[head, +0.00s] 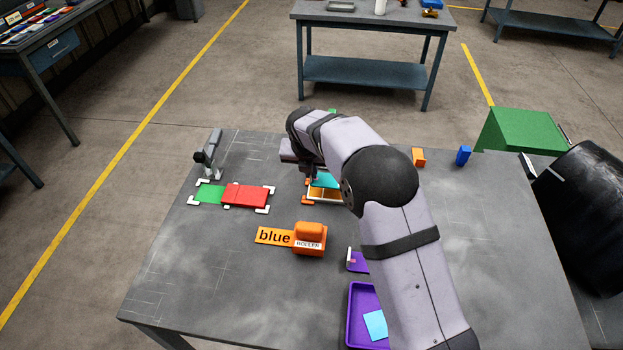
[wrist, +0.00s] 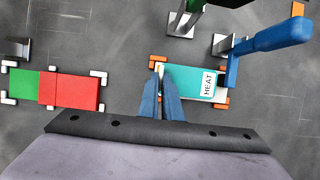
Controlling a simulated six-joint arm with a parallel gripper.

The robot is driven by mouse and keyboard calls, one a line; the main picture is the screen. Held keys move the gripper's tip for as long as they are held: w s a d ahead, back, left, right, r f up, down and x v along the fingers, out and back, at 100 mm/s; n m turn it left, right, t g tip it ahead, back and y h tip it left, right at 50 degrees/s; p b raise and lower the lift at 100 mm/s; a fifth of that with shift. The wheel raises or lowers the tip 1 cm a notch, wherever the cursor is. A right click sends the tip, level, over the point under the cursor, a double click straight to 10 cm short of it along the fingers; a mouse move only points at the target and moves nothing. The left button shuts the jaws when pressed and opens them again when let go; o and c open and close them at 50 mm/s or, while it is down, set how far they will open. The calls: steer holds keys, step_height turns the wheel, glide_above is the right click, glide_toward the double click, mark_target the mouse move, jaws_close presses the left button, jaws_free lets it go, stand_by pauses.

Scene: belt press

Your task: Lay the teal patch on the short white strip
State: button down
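The teal patch (wrist: 190,82), with a white HEAT label at its right end, lies over the place between the orange corner brackets (wrist: 222,101). In the head view the patch (head: 325,180) shows partly behind my arm and looks slightly raised. The short white strip shows as a white edge under the patch (wrist: 190,101). In the head view, a white edge with orange areas (head: 322,197) shows in front of the patch. My gripper (wrist: 165,80) has its blue fingers close together at the patch's left end and appears shut on it. The exact contact is hard to see.
A blue lever on a post (wrist: 262,42) stands close right of the patch. Green and red pieces (head: 243,195) lie between white brackets at left. The orange roller block (head: 309,243) stands in front. A purple tray (head: 355,335) holds a light-blue piece (head: 376,325). The table's front left is clear.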

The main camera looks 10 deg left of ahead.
mark_target(311, 179)
steer(key=shift+f+p, duration=0.55)
steer(key=shift+f, duration=1.35)
steer(key=shift+f, duration=0.15)
steer(key=c, duration=2)
jaws_free()
steer(key=b+v, duration=0.3)
steer(key=v, duration=0.9)
steer(key=shift+r, duration=0.25)
